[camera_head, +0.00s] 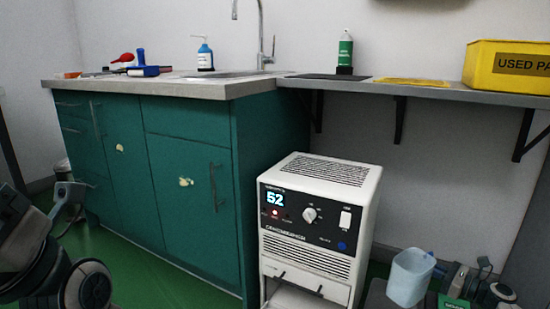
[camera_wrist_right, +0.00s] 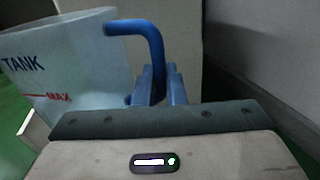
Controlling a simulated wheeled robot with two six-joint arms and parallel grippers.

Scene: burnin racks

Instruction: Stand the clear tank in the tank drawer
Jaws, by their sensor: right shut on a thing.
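The clear tank (camera_head: 409,278) is a pale, translucent container to the right of the white dehumidifier (camera_head: 325,215). In the right wrist view the tank (camera_wrist_right: 70,80) shows the word TANK, a red MAX line and a blue handle (camera_wrist_right: 150,42). My right gripper (camera_wrist_right: 160,85) is shut on the handle; the tank looks slightly tilted in the head view. The tank drawer (camera_head: 293,299) shows at the dehumidifier's bottom front and appears pulled out; its lower part is cut off by the frame. My left gripper (camera_head: 70,200) is at the far left, empty; its jaw opening is unclear.
A green cabinet (camera_head: 190,185) with a grey worktop stands left of the dehumidifier. A shelf (camera_head: 430,91) on brackets runs above the tank, carrying a green bottle (camera_head: 345,50) and a yellow bin (camera_head: 505,68). Green floor (camera_head: 165,290) is clear in front of the cabinet.

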